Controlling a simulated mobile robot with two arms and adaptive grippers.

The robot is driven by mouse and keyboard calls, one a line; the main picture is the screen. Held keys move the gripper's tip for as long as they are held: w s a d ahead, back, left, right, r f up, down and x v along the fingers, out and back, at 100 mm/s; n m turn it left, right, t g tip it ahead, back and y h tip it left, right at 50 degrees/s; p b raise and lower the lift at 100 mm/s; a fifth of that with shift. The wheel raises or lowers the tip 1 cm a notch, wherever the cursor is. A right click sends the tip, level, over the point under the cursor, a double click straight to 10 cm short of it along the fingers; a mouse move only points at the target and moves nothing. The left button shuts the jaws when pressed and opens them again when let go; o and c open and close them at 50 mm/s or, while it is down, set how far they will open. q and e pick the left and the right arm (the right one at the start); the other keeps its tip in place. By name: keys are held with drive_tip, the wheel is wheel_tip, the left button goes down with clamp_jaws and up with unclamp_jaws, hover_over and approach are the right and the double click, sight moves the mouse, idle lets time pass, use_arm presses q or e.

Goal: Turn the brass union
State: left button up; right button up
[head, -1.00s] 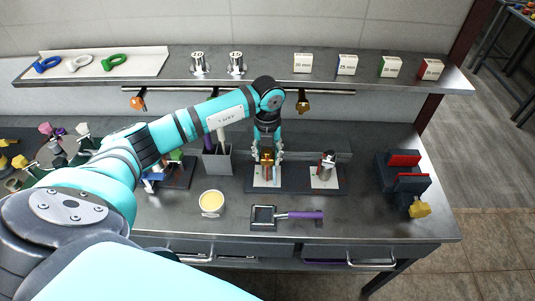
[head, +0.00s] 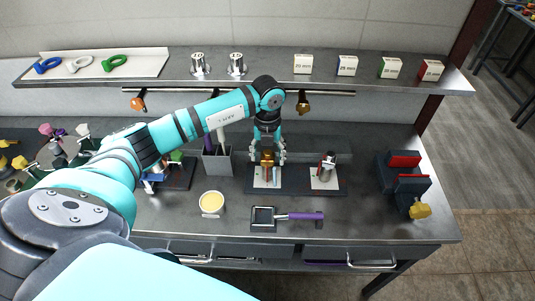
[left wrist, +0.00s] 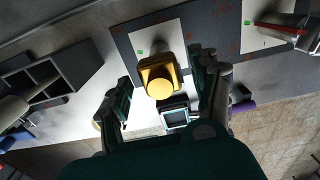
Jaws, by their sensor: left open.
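The brass union (head: 267,160) stands upright on a white plate on the dark mat, at the middle of the bench. In the left wrist view the brass union (left wrist: 160,77) shows its round end towards the camera, a little ahead of the fingertips. My left gripper (head: 267,157) points down over it, with one finger on each side. In the left wrist view the left gripper (left wrist: 160,88) is open, with gaps between the fingers and the brass. Its fingers do not visibly touch the union. My right gripper is not in view.
A silver fitting with a red part (head: 327,168) stands on the plate to the right. A purple-handled tool with a square head (head: 263,217) lies in front. A grey holder (head: 217,161) and a cup (head: 212,203) stand left. A red-topped vise-like block (head: 404,175) stands right.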

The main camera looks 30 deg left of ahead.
sight(267, 152)
use_arm(q)
wheel_tip(267, 152, up, 12)
drive_tip(key=shift+f, duration=0.15)
idle(0.6)
